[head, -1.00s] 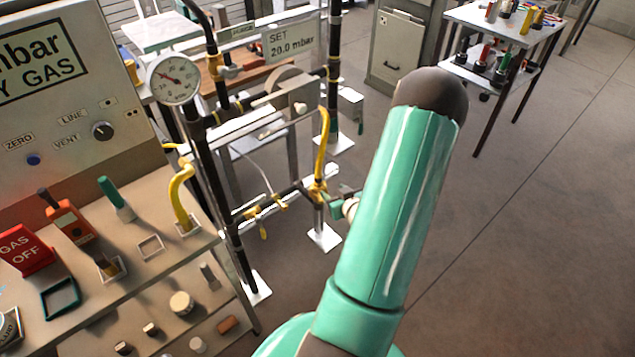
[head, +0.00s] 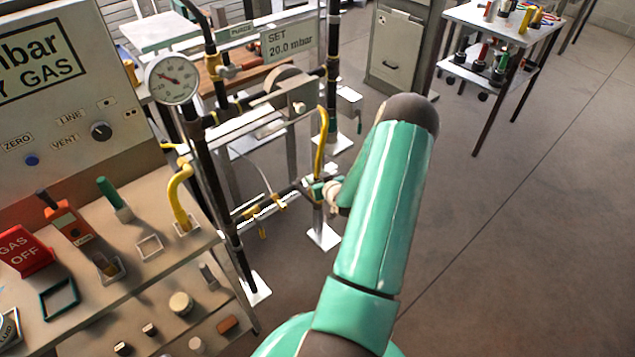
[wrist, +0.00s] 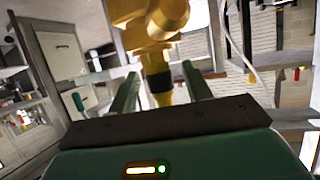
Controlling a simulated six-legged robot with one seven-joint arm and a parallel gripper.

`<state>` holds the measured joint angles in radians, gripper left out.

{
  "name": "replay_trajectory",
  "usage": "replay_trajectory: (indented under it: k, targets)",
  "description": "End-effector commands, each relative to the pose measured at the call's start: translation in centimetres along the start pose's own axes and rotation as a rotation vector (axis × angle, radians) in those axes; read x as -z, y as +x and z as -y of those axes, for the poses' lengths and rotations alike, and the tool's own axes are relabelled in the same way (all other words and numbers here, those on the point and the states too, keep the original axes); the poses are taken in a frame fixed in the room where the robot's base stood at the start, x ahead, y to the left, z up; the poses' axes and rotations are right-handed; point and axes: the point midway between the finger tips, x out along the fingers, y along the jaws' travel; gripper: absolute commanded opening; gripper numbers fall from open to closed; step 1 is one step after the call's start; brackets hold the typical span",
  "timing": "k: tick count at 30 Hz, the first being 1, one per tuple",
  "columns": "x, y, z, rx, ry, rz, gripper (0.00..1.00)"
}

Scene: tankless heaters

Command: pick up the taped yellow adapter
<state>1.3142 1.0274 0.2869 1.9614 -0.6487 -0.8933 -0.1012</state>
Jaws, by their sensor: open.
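In the wrist view, a yellow fitting with a black band (wrist: 160,82) stands between the two green fingers of my gripper (wrist: 160,70). It looks like the taped adapter. The fingers are open, with a gap showing on each side of it. A larger yellow body (wrist: 148,27) is above it. In the head view, my gripper (head: 323,190) is partly hidden behind my arm, close to the yellow pipework (head: 320,145) on the rig. The band cannot be made out there.
The black pipe rig carries a gauge (head: 172,80) and a "SET 20.0 mbar" sign (head: 290,40). At left is a bench (head: 120,265) with a curved yellow pipe (head: 179,197) and a red GAS OFF block (head: 25,251). Floor at right is open.

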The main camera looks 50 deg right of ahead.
Motion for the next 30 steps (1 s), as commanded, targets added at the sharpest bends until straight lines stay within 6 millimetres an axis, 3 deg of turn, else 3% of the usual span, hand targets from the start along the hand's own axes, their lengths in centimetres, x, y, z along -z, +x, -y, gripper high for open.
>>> replay_trajectory:
  k: [8, 16, 30]
  targets:
    - [0.0, 0.6, 0.0, 0.000, 0.000, 0.000, 0.49]
    - [0.0, 0.6, 0.0, 0.000, 0.000, 0.000, 0.00]
    - [1.0, 0.3, -0.1, -0.001, -0.001, -0.002, 0.00]
